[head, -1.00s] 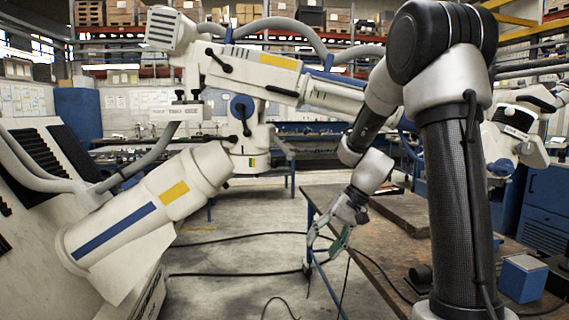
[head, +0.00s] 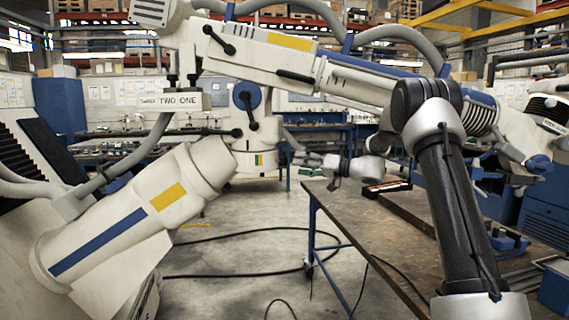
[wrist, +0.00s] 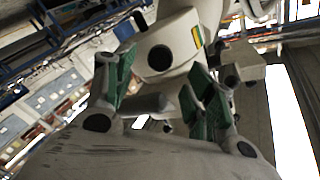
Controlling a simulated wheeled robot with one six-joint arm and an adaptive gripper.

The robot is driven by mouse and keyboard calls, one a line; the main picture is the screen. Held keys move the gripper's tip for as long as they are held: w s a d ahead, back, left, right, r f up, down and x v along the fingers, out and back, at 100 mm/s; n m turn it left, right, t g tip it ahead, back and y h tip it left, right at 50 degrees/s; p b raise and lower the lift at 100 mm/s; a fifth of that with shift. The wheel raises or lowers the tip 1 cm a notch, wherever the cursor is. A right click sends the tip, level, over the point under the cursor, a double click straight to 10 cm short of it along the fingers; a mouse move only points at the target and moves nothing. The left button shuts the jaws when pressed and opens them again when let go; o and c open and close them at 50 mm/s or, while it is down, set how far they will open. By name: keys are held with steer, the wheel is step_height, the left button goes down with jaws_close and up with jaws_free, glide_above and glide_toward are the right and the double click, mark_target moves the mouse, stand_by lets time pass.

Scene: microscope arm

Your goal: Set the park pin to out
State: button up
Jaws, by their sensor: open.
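The white microscope arm (head: 350,82) stretches across the head view, with a yellow patch and black-knobbed levers. Below its joint hangs a white block with a yellow-green mark (head: 258,160). That mark also shows in the wrist view (wrist: 196,37), beside a round dark opening (wrist: 159,58). I cannot tell which part is the park pin. My gripper (wrist: 162,75) is open, its green-padded fingers apart with nothing visibly held; the white block shows beyond and between them. In the head view my wrist is small beyond the table edge, and its fingers are not clear.
A brown worktable (head: 400,225) stands at the right. Cables lie on the open floor (head: 225,250).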

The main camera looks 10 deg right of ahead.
mark_target(286, 163)
steer(key=x, duration=0.7)
steer(key=shift+w+a, duration=0.2)
steer(key=shift+a, duration=0.15)
jaws_close()
